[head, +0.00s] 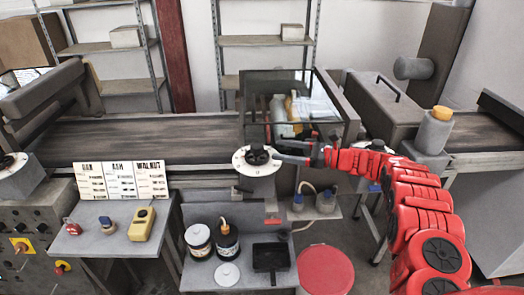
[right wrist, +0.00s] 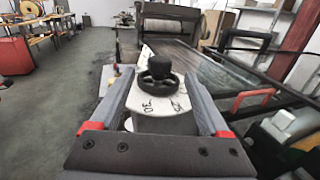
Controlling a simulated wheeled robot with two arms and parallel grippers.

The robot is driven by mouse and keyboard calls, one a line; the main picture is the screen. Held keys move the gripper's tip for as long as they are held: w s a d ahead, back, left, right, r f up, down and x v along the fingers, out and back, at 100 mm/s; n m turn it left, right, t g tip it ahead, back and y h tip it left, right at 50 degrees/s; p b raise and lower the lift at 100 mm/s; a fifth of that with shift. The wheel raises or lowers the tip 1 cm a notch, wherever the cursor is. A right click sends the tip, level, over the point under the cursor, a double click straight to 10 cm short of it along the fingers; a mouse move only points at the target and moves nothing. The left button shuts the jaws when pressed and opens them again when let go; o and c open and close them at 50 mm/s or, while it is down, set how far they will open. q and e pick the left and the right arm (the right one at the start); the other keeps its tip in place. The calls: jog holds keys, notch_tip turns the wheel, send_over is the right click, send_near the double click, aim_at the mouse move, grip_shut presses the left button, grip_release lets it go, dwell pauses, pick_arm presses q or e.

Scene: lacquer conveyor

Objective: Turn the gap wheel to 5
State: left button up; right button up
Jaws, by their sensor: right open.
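A black handwheel (head: 257,156) with a raised knob sits on a round white dial (head: 257,168) at the front edge of the conveyor. The wheel also shows in the right wrist view (right wrist: 158,86), where the dial (right wrist: 150,122) carries dark numerals; one looks like 30. The pointer setting is too small to read. My right gripper (head: 279,155) reaches in from the right at the wheel. In the right wrist view my right gripper (right wrist: 160,80) is open, with one finger on each side of the wheel; contact cannot be told. My left gripper is out of view.
A second dial wheel (head: 10,163) stands at the far left. Sample cards (head: 121,181), a yellow device (head: 142,224), and cans (head: 198,241) stand in front. A red stool (head: 325,270) is at lower right.

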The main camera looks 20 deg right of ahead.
jog(key=b+v, duration=0.1)
jog(key=v, duration=0.4)
jog(key=shift+s+d, duration=0.15)
jog(key=shift+d, duration=0.15)
jog(key=shift+f, duration=0.15)
